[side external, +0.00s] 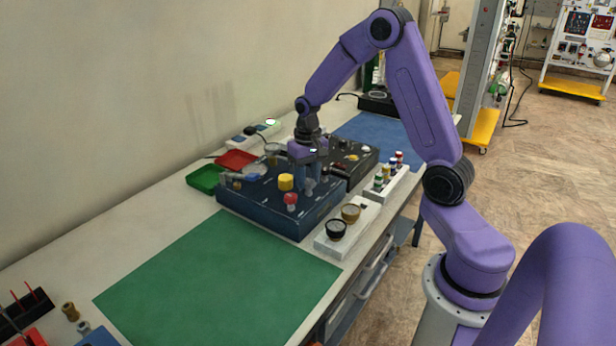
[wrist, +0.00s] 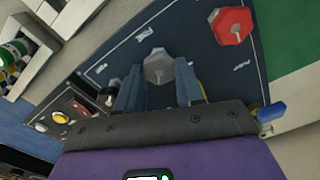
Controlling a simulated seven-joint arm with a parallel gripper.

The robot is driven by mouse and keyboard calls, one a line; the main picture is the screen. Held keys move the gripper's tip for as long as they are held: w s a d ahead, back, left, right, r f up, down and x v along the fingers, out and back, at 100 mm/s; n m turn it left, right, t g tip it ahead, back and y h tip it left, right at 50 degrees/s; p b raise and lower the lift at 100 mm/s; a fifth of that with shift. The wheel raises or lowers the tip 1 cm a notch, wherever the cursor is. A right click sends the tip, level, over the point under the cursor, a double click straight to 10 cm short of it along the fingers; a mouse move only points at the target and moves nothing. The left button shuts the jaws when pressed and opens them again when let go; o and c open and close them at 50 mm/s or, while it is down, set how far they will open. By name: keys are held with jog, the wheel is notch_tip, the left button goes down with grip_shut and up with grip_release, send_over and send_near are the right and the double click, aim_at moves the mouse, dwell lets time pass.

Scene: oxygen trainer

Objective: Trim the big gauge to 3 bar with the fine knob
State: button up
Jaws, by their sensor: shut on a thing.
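My gripper (side external: 310,183) points down over the dark blue trainer panel (side external: 255,205). In the wrist view its two blue-grey fingers (wrist: 160,92) are on either side of a grey faceted knob (wrist: 158,66) and shut on it. A yellow knob (side external: 286,182) stands left of the gripper. A round gauge-like part (side external: 272,149) is behind it; no dial reading is legible.
A black panel (side external: 362,158) adjoins behind. A white block with two round cups (side external: 336,229) and a rack of small bottles (side external: 380,181) lie to the right. Red (side external: 236,160) and green (side external: 204,179) trays stand left. The green mat (side external: 215,285) is clear.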

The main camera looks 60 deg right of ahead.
aim_at(307, 181)
jog(key=shift+a+n, duration=0.1)
jog(key=shift+n, duration=2.1)
jog(key=o, duration=1.1)
jog(key=shift+c, duration=0.2)
notch_tip(307, 181, up, 18)
jog(key=shift+f, duration=0.25)
